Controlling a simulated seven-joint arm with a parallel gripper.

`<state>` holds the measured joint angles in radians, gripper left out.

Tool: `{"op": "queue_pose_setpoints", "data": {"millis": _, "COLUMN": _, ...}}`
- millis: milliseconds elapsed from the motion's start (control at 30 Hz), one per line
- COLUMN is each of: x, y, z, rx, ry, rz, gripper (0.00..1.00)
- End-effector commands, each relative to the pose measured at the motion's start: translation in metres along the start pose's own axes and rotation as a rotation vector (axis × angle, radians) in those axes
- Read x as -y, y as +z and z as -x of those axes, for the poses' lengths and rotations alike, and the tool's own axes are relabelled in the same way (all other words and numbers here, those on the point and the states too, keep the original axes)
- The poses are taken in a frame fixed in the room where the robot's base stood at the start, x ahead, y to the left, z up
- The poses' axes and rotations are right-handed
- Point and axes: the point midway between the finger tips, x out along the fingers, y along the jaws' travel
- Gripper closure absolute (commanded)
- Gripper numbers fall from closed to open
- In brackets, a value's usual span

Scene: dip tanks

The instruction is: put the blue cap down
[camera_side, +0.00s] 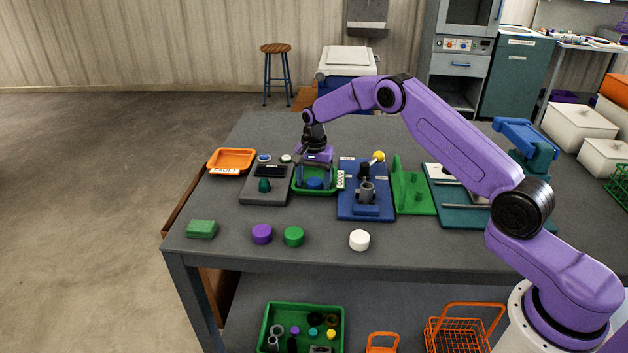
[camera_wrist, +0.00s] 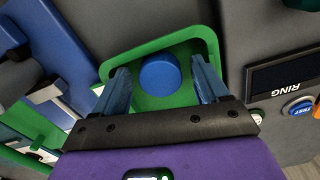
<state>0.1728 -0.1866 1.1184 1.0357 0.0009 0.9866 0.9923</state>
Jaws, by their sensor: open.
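The blue cap (camera_side: 314,183) lies in the green tray (camera_side: 330,190) on the table. In the wrist view the blue cap (camera_wrist: 159,75) rests on the floor of the green tray (camera_wrist: 190,43), towards its far side. My gripper (camera_side: 314,182) is over the tray, with its fingers reaching down on either side of the cap. In the wrist view my gripper (camera_wrist: 161,82) is open, and a gap shows between each finger and the cap. Whether the fingertips touch the tray floor I cannot tell.
A grey panel (camera_side: 256,193) stands left of the tray and a blue fixture (camera_side: 350,207) right of it. Purple (camera_side: 262,234), green (camera_side: 293,237) and white (camera_side: 359,240) caps sit along the front. An orange tray (camera_side: 232,156) is at the left. Table space around the caps is clear.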

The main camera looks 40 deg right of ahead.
Motion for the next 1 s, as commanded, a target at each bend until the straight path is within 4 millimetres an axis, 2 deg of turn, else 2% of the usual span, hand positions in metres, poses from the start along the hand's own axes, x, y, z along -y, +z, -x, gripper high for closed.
{"op": "queue_pose_setpoints", "data": {"millis": 167, "x": 0.001, "y": 0.0, "z": 0.018, "rx": -0.002, "ry": -0.003, "rz": 0.0, "gripper": 0.26}}
{"op": "queue_pose_setpoints", "data": {"millis": 600, "x": 0.001, "y": -0.001, "z": 0.101, "rx": -0.002, "ry": -0.002, "rz": -0.001, "gripper": 0.26}}
{"op": "queue_pose_setpoints", "data": {"millis": 800, "x": 0.0, "y": 0.0, "z": 0.119, "rx": -0.001, "ry": 0.0, "rz": -0.001, "gripper": 0.26}}
{"op": "queue_pose_setpoints", "data": {"millis": 1000, "x": 0.0, "y": 0.0, "z": 0.123, "rx": 0.0, "ry": 0.001, "rz": 0.0, "gripper": 0.26}}
